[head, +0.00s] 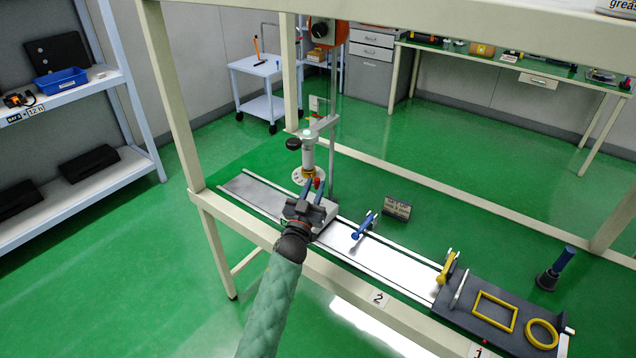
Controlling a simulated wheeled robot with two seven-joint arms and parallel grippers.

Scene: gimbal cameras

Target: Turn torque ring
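A vertical tool with a silver cylinder (308,155) hangs from an arm on a metal post above the rail. A narrow yellow ring (309,171) sits around its lower end, and I take this to be the torque ring. A white marked disc (299,177) shows beside and below it. My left gripper (313,184) reaches up from the bottom with its two blue fingers apart, just below the ring in the picture. A small red part shows by the fingertips. I cannot tell whether the fingers touch anything. My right gripper is not in view.
A rail track (355,222) runs along the bench frame. It carries a blue clamp handle (364,226) and a yellow one (446,268). A dark plate (500,308) with yellow outlines lies at the right end. A blue-handled tool (556,268) stands behind it. Bench posts (172,100) flank the area.

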